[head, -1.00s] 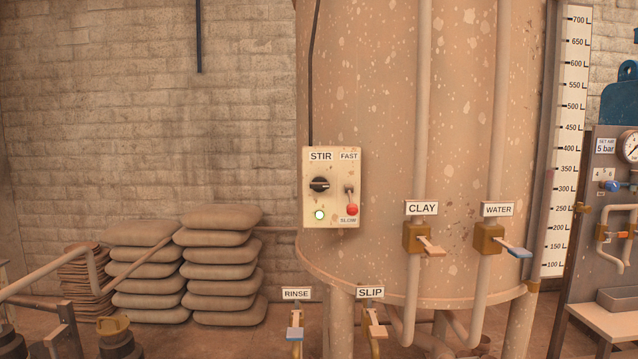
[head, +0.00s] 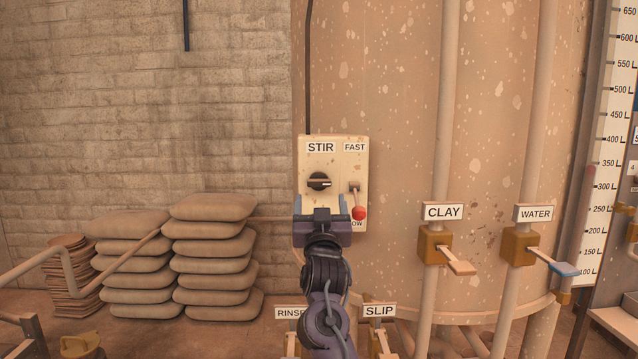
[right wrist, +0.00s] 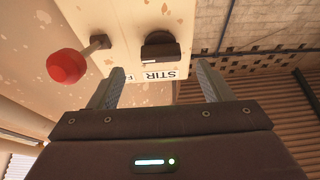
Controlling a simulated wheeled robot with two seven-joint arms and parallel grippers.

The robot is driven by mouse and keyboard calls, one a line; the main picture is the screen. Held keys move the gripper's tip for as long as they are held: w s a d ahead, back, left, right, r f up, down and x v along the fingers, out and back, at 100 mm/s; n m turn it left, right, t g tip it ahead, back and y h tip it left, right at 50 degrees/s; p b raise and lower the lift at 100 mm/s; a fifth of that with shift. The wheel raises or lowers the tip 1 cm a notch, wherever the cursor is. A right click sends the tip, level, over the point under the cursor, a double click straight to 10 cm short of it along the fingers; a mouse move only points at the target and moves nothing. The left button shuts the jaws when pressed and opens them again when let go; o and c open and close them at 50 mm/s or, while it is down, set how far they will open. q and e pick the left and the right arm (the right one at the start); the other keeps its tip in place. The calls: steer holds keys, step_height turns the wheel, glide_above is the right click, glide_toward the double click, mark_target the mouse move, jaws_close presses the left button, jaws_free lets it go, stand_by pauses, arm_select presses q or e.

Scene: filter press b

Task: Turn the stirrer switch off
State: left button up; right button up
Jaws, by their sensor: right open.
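The stirrer switch is a black rotary knob (head: 318,181) under the STIR label on a cream box (head: 337,143) on the tank. Its grip bar lies about level in the head view. The knob also shows in the right wrist view (right wrist: 160,46), with the lettering upside down. My right gripper (head: 322,206) is in front of the box, just below the knob in the head view. In the right wrist view its open fingers (right wrist: 158,84) stand apart with nothing between them, and the knob is beyond their tips. The gripper hides the box's lower left, including the lamp. My left gripper is out of view.
A red-tipped FAST/SLOW lever (head: 359,211) sits close to the right of my gripper. CLAY (head: 461,267) and WATER (head: 565,268) valve handles are to the right. RINSE and SLIP labels (head: 379,311) are below. Stacked sacks (head: 212,235) stand left.

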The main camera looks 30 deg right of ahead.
mark_target(319, 185)
steer(key=w+r+p, duration=0.1)
steer(key=w+d+r, duration=0.1)
steer(key=shift+w+d+r+p, duration=0.2)
steer(key=shift+d+r+p, duration=0.05)
steer(key=shift+r+p, duration=0.1)
steer(key=shift+w+d+p, duration=0.15)
steer(key=shift+w+d, duration=0.15)
steer(key=shift+w, duration=0.2)
steer(key=shift+w+d+p, duration=0.15)
steer(key=shift+w+d, duration=0.15)
steer(key=shift+w, duration=0.2)
steer(key=shift+w+r, duration=0.1)
steer(key=shift+w, duration=0.05)
steer(key=shift+w+d, duration=0.1)
steer(key=c, duration=1)
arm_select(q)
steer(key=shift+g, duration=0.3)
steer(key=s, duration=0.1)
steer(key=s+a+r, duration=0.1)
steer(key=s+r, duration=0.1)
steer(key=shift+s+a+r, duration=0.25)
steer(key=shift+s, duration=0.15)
